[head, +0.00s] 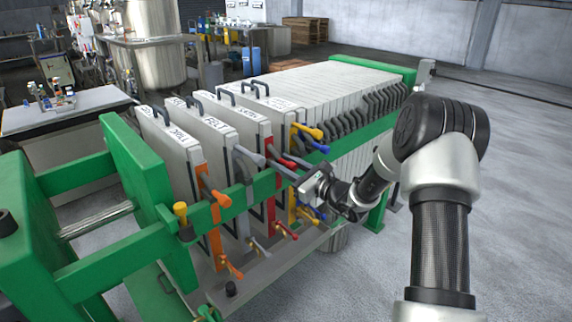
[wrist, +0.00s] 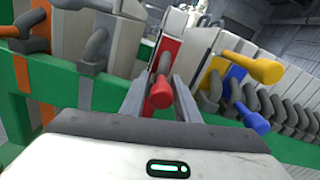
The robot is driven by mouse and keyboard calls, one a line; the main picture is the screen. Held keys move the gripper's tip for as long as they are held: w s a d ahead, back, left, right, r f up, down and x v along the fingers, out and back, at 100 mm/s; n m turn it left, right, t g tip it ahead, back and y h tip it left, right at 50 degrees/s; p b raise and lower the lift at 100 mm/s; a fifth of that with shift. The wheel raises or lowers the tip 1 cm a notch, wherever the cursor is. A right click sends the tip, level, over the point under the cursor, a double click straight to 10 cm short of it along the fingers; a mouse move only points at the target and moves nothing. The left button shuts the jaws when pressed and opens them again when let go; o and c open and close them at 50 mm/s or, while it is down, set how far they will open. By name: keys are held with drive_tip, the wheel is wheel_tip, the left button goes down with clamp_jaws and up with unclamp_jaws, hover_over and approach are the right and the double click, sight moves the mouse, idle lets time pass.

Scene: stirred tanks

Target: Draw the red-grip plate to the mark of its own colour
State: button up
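The red-grip plate (head: 268,190) is a pale upright filter plate with a red edge strip, hanging in the green-framed press between the grey-grip plate and the yellow-grip plate. Its red grip (wrist: 162,92) sticks out toward the wrist camera. My gripper (head: 288,171) reaches in from the right at the near rail. In the wrist view, its two fingers (wrist: 160,95) stand apart, one on each side of the red grip, with gaps showing beside it. The grip's far end is hidden in the head view. I cannot make out a red mark on the rail.
The near green rail (head: 75,280) runs along the plates. The orange-grip plate (head: 208,230) and grey-grip plate (head: 242,200) stand left; yellow (wrist: 255,68) and blue (wrist: 252,118) grips are close on the right. A packed plate stack (head: 345,88) fills the far end. Open floor (head: 520,180) lies right.

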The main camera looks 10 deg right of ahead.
drive_tip(key=shift+o, duration=0.9)
drive_tip(key=p+v, duration=0.2)
drive_tip(key=v, duration=1.5)
drive_tip(key=shift+s, duration=0.15)
drive_tip(key=shift+d+r, duration=0.1)
